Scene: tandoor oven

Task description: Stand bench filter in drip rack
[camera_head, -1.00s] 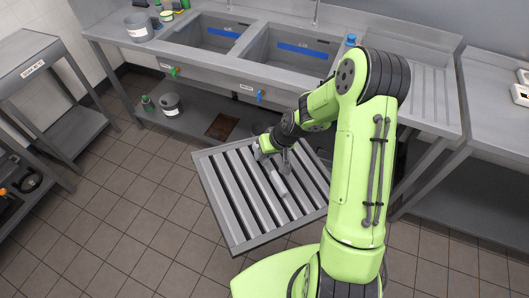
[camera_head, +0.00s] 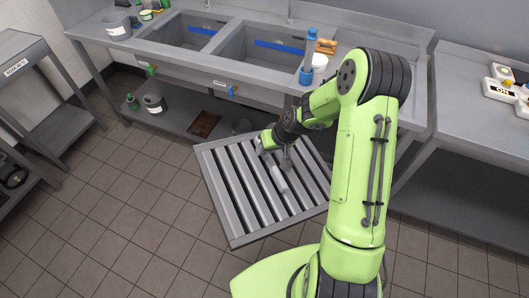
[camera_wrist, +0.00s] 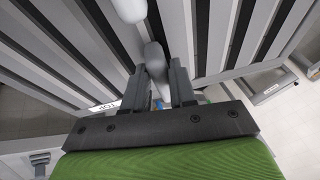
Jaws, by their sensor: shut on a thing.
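The bench filter (camera_head: 237,222) is a grey metal panel with a frame and long parallel slats. In the head view it hangs tilted in front of the sink bench, over the tiled floor. My gripper (camera_head: 273,145) is at its upper middle, shut on its pale bar handle (camera_head: 278,180). In the wrist view, the two dark fingers (camera_wrist: 168,85) close around the grey, rounded handle, with filter slats (camera_wrist: 80,40) behind. A white label reading "TOP" (camera_wrist: 104,107) shows on the filter. I cannot make out a drip rack; my arm hides part of the bench.
Another steel table (camera_head: 480,100) is at right.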

